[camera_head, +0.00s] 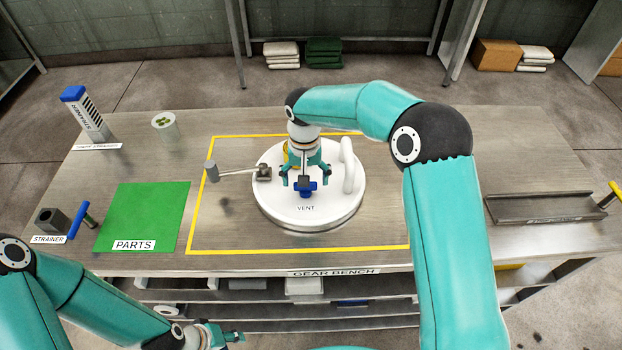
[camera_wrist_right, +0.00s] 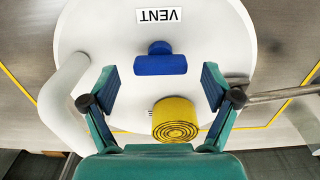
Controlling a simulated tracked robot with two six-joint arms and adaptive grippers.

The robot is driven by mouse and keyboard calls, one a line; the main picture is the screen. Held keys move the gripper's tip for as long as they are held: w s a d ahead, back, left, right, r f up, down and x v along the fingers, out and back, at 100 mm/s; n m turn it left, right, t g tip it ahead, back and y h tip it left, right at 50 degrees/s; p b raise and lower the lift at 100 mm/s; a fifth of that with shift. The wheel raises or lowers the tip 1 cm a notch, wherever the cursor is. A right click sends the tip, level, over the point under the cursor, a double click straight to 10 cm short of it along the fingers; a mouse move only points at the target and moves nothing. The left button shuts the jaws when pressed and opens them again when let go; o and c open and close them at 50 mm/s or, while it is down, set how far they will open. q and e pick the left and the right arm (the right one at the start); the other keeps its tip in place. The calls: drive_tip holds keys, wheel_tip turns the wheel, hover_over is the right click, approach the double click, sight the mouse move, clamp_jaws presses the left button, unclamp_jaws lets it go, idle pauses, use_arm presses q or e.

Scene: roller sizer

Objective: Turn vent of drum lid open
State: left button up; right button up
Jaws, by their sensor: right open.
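The round white drum lid (camera_head: 270,205) lies on the bench inside a yellow outline. Its blue vent (camera_head: 305,191) sits near the lid's front, behind a VENT label (camera_head: 306,208); it also shows as a blue cross-bar in the right wrist view (camera_wrist_right: 160,64). My right gripper (camera_head: 306,183) is above the lid, pointing down. In the right wrist view my right gripper (camera_wrist_right: 157,88) is open and empty, its fingers apart on either side, with the vent ahead between them. My left gripper (camera_head: 225,338) is low at the bottom edge, in front of the bench; its jaws are unclear.
A white arched handle (camera_head: 347,165) stands on the lid's right; a yellow ribbed cap (camera_wrist_right: 176,118) is behind the vent. A metal lever (camera_head: 235,171) sticks out left. A green parts mat (camera_head: 145,215), strainer blocks and a cup (camera_head: 165,126) are left, a tray (camera_head: 540,207) right.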

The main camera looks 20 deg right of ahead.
drive_tip(key=shift+f, duration=0.9)
